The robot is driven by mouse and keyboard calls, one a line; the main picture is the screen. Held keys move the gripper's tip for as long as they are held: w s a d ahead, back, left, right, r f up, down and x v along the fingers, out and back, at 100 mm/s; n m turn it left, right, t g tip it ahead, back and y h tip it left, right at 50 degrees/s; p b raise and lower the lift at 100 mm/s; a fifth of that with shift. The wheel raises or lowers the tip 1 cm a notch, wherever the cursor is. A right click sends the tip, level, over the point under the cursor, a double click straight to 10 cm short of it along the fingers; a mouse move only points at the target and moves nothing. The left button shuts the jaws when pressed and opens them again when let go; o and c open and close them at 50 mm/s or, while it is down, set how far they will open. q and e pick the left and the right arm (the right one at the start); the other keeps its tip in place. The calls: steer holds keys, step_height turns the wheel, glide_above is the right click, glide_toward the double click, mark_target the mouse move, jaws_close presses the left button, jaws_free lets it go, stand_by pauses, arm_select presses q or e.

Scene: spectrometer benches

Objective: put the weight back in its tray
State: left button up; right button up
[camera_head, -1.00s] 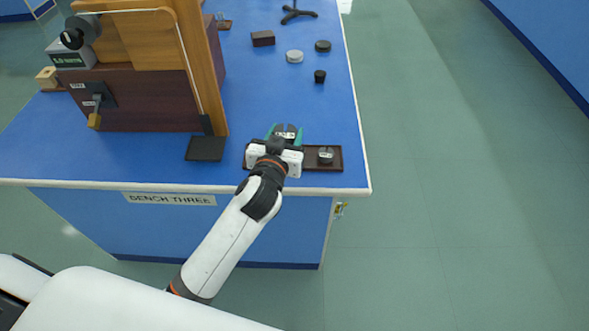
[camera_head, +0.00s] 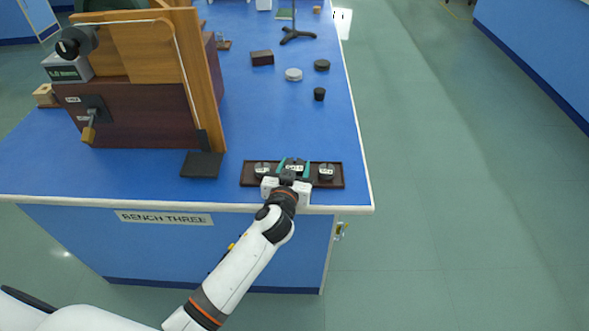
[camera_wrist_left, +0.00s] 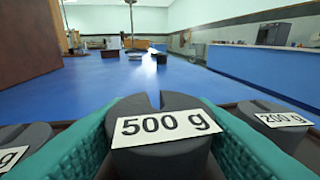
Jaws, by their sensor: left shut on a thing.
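The weight (camera_wrist_left: 165,135) is a dark slotted cylinder with a white "500 g" label, in the middle of the left wrist view. My left gripper (camera_head: 293,170) is shut on it, with green finger pads on both sides. In the head view the weight is at the middle of the brown tray (camera_head: 250,185), between two other weights. Whether its base touches the tray floor is hidden. A weight labelled "200 g" (camera_wrist_left: 275,118) is on its right. Another labelled weight (camera_head: 263,170) is on its left. My right gripper is not in view.
The tray lies near the front edge of the blue bench (camera_head: 130,175). A wooden apparatus (camera_head: 140,105) and a dark flat plate (camera_head: 202,164) stand to the left. A brown block (camera_head: 262,58), a grey disc (camera_head: 293,75) and dark small pieces (camera_head: 319,94) lie farther back.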

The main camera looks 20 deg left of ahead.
arm_select(q)
steer(key=o, duration=1.5)
steer(key=shift+f, duration=0.1)
steer(key=s, duration=0.4)
steer(key=s+r, duration=0.1)
steer(key=s, duration=0.3)
steer(key=s+d+r, duration=0.1)
steer(key=s, duration=0.3)
steer(key=shift+b, duration=0.4)
